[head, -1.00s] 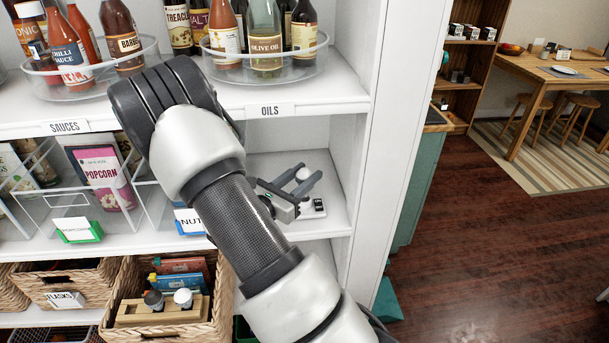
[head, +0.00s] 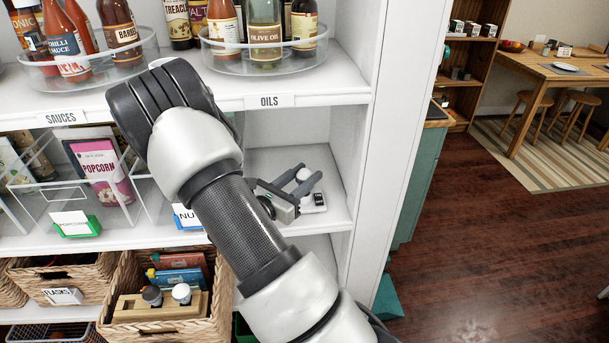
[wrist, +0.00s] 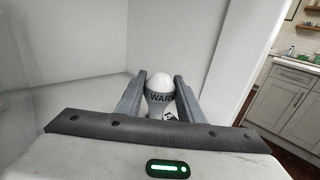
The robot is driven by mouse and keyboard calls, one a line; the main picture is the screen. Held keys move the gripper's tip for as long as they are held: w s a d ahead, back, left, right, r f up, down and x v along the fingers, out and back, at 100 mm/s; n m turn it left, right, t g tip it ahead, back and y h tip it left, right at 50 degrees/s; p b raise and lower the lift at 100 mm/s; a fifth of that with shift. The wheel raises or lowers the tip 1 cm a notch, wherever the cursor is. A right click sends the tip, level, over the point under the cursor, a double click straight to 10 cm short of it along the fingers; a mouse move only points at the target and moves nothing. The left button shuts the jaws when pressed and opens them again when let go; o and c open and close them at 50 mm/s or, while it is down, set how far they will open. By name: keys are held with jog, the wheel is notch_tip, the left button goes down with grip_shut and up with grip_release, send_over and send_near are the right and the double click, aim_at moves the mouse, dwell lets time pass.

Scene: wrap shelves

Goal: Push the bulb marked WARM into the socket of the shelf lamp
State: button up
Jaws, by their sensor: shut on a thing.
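My gripper (head: 295,183) is over the middle shelf, in the bay under the OILS label. It is shut on a white bulb (wrist: 160,96), whose dark lettering reads WAR, the rest being cut off by a finger. The bulb stands upright between the two grey fingers in the wrist view; its white dome also shows in the head view (head: 303,174). A small white block with dark marks, perhaps the shelf lamp (head: 314,202), lies on the shelf just beside and below the fingers. The socket is hidden, so I cannot tell whether the bulb's base touches it.
The bay's right wall (head: 350,165) stands close to the gripper. Clear bins with a POPCORN packet (head: 100,168) are at the left. Below, a wicker basket (head: 140,332) holds a wooden block with two bulb-like things. Bottles stand on the shelf above.

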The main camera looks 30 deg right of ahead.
jog(key=shift+f+b, duration=0.45)
jog(key=shift+f, duration=0.25)
jog(key=o, duration=1.1)
jog(key=shift+o, duration=0.2)
jog(key=shift+a, duration=0.1)
jog(key=p+v, duration=0.1)
jog(key=v, duration=1.6)
jog(key=shift+s, duration=0.1)
